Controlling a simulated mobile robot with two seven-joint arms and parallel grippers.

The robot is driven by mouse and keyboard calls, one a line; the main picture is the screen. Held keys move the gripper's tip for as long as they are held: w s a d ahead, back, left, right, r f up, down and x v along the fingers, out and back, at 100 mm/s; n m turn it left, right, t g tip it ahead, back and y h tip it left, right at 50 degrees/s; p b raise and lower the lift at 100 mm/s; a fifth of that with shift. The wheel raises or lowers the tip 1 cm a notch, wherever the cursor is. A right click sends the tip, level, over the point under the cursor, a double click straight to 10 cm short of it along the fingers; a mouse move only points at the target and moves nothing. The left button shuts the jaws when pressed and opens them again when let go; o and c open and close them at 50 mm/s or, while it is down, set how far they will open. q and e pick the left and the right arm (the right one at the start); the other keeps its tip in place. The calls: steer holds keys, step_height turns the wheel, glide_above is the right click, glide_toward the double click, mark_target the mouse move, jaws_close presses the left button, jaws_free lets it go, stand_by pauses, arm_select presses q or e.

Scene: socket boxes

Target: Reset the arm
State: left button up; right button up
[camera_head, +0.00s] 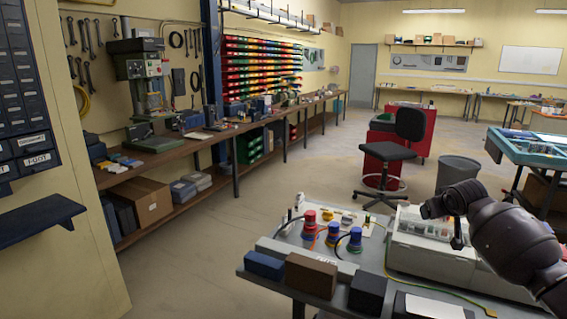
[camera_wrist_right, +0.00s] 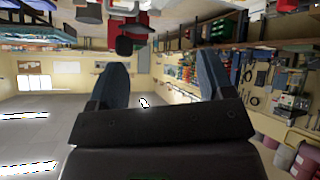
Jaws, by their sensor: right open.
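My right arm (camera_head: 512,245) comes in from the right edge in the head view, bent and raised over the right side of the near table. A narrow dark part of it points left and down above a light grey case. In the right wrist view my right gripper (camera_wrist_right: 161,72) has its two dark fingers spread wide apart, with nothing between them. That view is upside down and looks out across the room. My left arm and left gripper are not in the head view.
The near table (camera_head: 257,271) holds red, blue and yellow plugs (camera_head: 332,235), the grey case (camera_head: 412,258), a brown box (camera_head: 311,274) and dark boxes. A black chair (camera_head: 388,155) and grey bin (camera_head: 457,172) stand behind. The floor to the left is clear.

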steer(key=s+a+f+n+t+y, duration=0.4)
steer(key=s+a+f+n+t, duration=0.1)
steer(key=s+a+f, duration=0.95)
steer(key=s+a+f+m+g, duration=0.1)
steer(key=s+f, duration=0.3)
steer(key=s, duration=0.5)
steer(key=s+a+f+m+g+h, duration=0.1)
steer(key=s+f, duration=0.4)
steer(key=s, duration=0.5)
steer(key=s+a+f+m+g+h, duration=0.1)
steer(key=s+f, duration=0.4)
steer(key=s, duration=0.5)
steer(key=shift+s+a+f+m, duration=0.15)
steer(key=shift+s+a+m, duration=0.05)
steer(key=shift+a+m, duration=0.55)
